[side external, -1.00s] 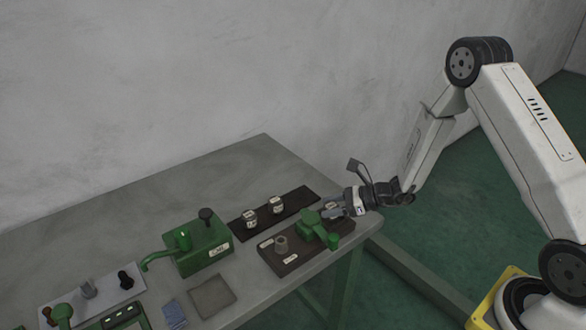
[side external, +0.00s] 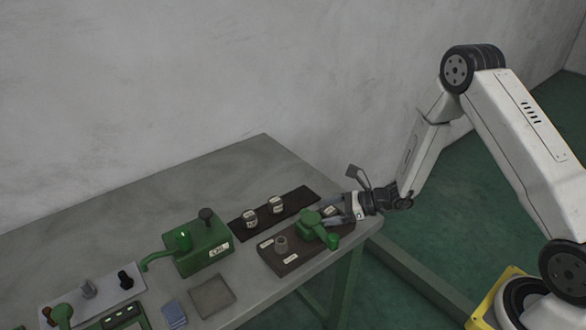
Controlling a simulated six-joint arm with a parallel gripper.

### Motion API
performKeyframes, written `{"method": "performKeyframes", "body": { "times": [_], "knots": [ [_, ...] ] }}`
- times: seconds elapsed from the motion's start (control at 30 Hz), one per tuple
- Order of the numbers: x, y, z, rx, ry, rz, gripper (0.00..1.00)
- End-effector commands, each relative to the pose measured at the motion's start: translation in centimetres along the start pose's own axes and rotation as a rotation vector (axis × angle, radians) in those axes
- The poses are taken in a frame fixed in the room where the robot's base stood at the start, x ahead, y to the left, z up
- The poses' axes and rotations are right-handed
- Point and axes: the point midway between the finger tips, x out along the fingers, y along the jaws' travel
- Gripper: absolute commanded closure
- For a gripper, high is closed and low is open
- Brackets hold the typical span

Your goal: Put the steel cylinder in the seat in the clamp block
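A brown base plate (side external: 292,262) near the table's right end carries a green clamp-like block (side external: 313,226) with a green knob at its front. A short grey metal cylinder (side external: 281,244) stands upright on the plate's left part. Two pale, labelled cylinders stand on the dark strip behind: one at left (side external: 250,218), one at right (side external: 276,205). Which piece is the steel cylinder is too small to tell. My gripper (side external: 338,209) is at the plate's right end, just right of the green block. Its fingers look apart, with no piece visible between them. The block's seat is hidden.
A green machine (side external: 203,247) with a lever and black knob stands left of the plate. The dark strip (side external: 300,197) lies behind. A grey square pad (side external: 212,297), a blue item (side external: 173,315) and a pale panel (side external: 105,297) lie front left. The table's back left is bare.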

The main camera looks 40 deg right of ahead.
Motion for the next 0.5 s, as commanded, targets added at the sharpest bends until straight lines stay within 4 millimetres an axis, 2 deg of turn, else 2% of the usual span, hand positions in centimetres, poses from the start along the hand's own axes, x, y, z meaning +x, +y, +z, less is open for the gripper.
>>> {"method": "performKeyframes", "body": {
  "times": [0.27, 0.5],
  "knots": [
    [-0.3, -0.1, 0.3, -0.001, 0.000, -0.001, 0.07],
    [-2.8, -0.1, 0.3, 0.000, -0.001, -0.003, 0.07]
  ]
}}
